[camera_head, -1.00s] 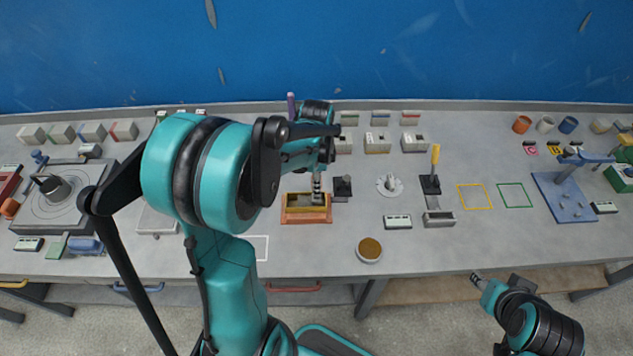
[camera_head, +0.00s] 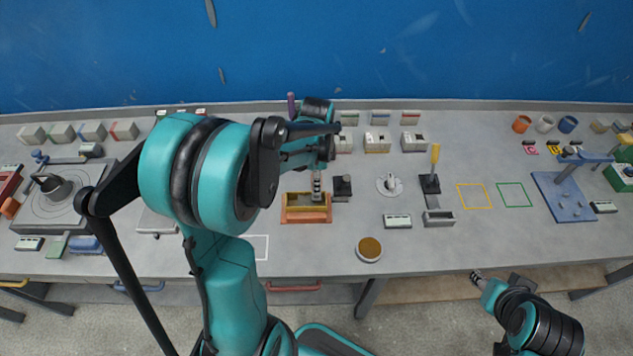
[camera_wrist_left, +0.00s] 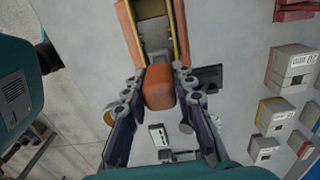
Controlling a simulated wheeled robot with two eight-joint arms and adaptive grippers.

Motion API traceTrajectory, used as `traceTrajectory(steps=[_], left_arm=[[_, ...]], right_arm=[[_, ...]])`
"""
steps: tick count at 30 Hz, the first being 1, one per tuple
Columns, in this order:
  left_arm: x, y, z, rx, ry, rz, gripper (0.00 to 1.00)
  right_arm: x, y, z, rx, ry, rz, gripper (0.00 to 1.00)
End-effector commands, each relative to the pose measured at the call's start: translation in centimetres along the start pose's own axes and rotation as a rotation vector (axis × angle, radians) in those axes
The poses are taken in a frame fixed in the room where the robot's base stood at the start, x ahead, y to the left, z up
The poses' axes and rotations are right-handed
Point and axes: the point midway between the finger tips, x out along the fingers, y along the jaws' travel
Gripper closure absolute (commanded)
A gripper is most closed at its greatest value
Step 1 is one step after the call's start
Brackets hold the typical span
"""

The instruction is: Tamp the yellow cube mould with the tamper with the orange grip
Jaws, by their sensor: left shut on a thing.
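A tamper with an orange grip (camera_wrist_left: 158,88) is held between the fingers of my left gripper (camera_wrist_left: 158,98) in the left wrist view. In the head view my left gripper (camera_head: 317,192) is over a mould (camera_head: 304,217) with orange ends and yellow side walls. The mould also shows in the left wrist view (camera_wrist_left: 183,35), beyond the grip. The gripper hides the tamper's foot, so I cannot tell whether it touches the mould's filling. My right gripper (camera_head: 477,277) is off the table's front edge; its fingers are too small to read.
A dark block (camera_head: 342,187) stands close right of the mould. A round brown-filled dish (camera_head: 369,248) lies in front. Several grey block moulds (camera_head: 377,142) stand behind. A yellow-handled tool (camera_head: 435,160) stands farther right.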

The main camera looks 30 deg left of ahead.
Motion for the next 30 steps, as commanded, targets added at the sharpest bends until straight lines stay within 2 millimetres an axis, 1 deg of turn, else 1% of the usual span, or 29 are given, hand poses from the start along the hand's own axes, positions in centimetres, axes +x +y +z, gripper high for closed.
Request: traceTrajectory(steps=[1,4,14,19,30], left_arm=[[-0.8,0.0,0.0,0.000,0.000,0.000,1.00],[-1.2,0.0,0.0,0.000,0.000,0.000,1.00],[-1.1,0.0,0.0,0.000,0.000,0.000,1.00],[-0.4,0.0,0.0,0.000,0.000,0.000,1.00],[2.0,0.0,0.0,0.000,0.000,0.000,1.00]], right_arm=[[-0.5,0.0,-0.4,0.000,0.000,0.000,0.60],[-0.8,0.0,-0.6,0.000,0.000,0.000,0.60],[-0.7,0.0,-0.5,0.000,0.000,0.000,0.60],[-0.2,0.0,-0.1,0.000,0.000,0.000,0.60],[1.5,0.0,1.1,0.000,0.000,0.000,0.60]])
